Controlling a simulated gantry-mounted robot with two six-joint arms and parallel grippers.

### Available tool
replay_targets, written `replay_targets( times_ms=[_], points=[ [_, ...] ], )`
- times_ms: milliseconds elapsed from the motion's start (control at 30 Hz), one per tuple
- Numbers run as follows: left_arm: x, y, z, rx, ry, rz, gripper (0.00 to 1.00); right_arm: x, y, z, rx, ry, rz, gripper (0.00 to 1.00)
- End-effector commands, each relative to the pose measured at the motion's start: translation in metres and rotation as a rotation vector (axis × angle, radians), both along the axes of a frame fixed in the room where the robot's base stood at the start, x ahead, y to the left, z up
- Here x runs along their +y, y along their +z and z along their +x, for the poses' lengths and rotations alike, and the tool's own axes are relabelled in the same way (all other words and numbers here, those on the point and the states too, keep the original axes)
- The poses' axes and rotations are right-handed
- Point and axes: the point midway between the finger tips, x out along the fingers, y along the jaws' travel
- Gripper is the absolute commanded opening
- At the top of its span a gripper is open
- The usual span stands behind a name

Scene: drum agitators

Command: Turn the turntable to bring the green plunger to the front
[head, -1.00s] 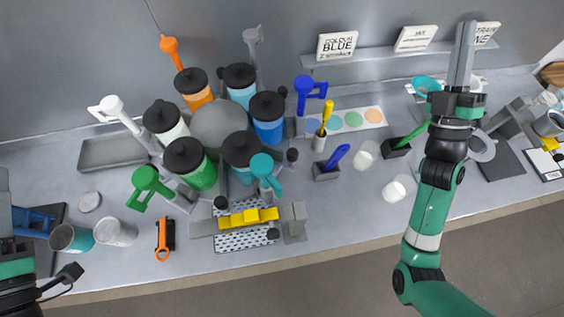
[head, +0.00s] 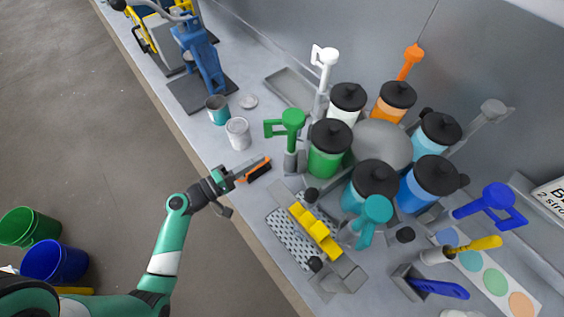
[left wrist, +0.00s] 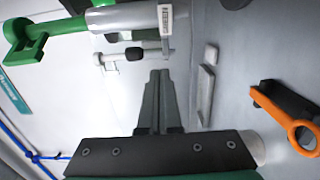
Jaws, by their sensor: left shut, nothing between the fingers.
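The turntable (head: 383,143) shows as a grey round hub ringed by canisters with black lids. The green canister (head: 327,160) is at its left side, with the green plunger handle (head: 291,118) beside it on a grey stem. The green handle also shows in the left wrist view (left wrist: 28,42). The teal canister (head: 362,200) with a teal handle (head: 374,212) is nearest the front edge. My left gripper (head: 264,161) is shut and empty, by the orange-handled brush, left of and below the green canister. Its shut fingers show in the left wrist view (left wrist: 158,100). My right gripper is out of view.
The orange-handled brush (head: 259,170) lies near the front edge. A yellow bar (head: 316,231) stands over a perforated plate (head: 290,238) in front of the turntable. Tins (head: 238,133) and a blue stand (head: 200,56) are to the left. Buckets (head: 55,262) stand on the floor.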

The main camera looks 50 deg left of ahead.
Motion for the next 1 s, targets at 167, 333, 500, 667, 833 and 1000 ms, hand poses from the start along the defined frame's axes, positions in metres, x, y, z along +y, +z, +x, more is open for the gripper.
replay_targets(
  times_ms=[167,333,500,667,833,1000],
  points=[
    [-0.006,0.003,0.04,0.0,-0.005,0.0,0.0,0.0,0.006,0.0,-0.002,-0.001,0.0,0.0],
    [-0.016,0.003,0.065,0.004,-0.004,-0.002,0.0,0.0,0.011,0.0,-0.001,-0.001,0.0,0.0],
    [-0.037,0.002,0.053,0.002,-0.003,-0.001,0.0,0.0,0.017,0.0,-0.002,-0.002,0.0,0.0],
    [-0.044,0.001,0.049,0.002,0.0,0.0,0.0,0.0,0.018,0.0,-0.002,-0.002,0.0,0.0],
    [-0.044,0.001,0.049,0.002,0.0,0.0,0.0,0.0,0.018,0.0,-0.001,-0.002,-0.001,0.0],
    [-0.044,0.001,0.049,0.002,0.001,0.0,0.0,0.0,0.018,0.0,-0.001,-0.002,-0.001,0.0]
  ],
)
